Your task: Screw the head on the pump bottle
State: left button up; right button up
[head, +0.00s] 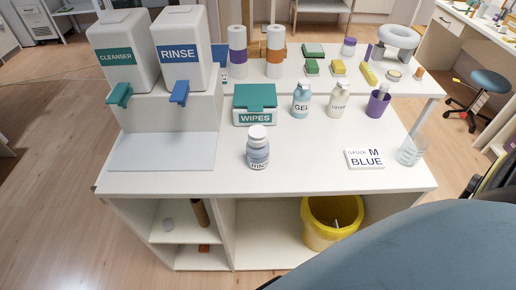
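No gripper of mine shows in the head view. A small bottle (258,154) with a white top and a label reading RIN stands upright near the front middle of the white table (310,165). A pale blue bottle (300,102) labelled GEL and a cream bottle (338,102) stand upright farther back, each with a white top. I cannot make out a separate pump head, and the tops are too small to tell whether they are pumps or caps.
Cleanser (119,55) and rinse (184,50) dispensers stand at left. A yellow bucket (328,226) sits below. A blue padded surface (420,250) fills the lower right.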

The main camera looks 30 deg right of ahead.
aim_at(257, 159)
jog(key=u, duration=1.9)
jog(key=k, duration=1.4)
jog(key=z, duration=1.75)
